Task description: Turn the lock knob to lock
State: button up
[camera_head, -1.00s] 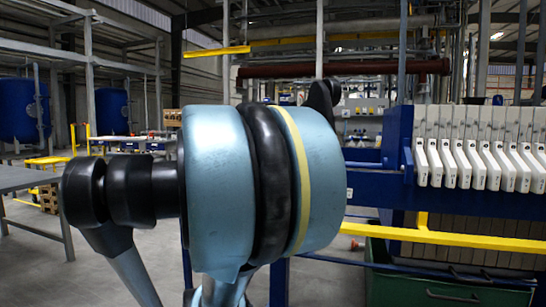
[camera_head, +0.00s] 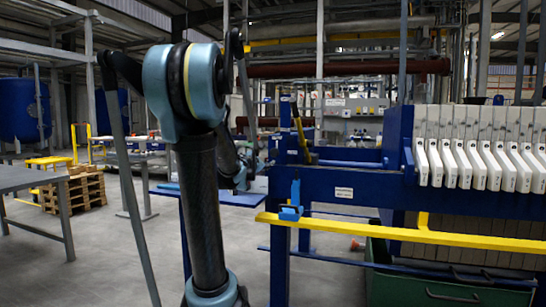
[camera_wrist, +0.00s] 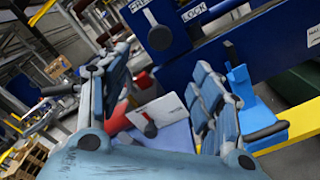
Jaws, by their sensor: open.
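The lock knob (camera_wrist: 160,38) is a dark round knob on a blue panel, at the top middle of the wrist view. Its small pale pointer is directed up-left toward a white label (camera_wrist: 139,4), partly cut off, that seems to read FREE. A LOCK label (camera_wrist: 195,11) is to its right. My gripper (camera_wrist: 162,78) is open, with its fingers apart on either side of the view. The knob is beyond the fingertips, untouched. In the head view I cannot make out the knob, and my arm hides most of my gripper.
A blue bracket (camera_head: 291,202) sits at the end of a yellow rail (camera_head: 400,232); it also shows right of my fingers in the wrist view (camera_wrist: 250,100). White filter plates (camera_head: 480,160) are at right. A grey table (camera_head: 30,178) and pallets (camera_head: 80,188) stand left, with open floor between.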

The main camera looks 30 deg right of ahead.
aim_at(273, 153)
jog(key=x, duration=1.7)
jog(key=c, duration=1.1)
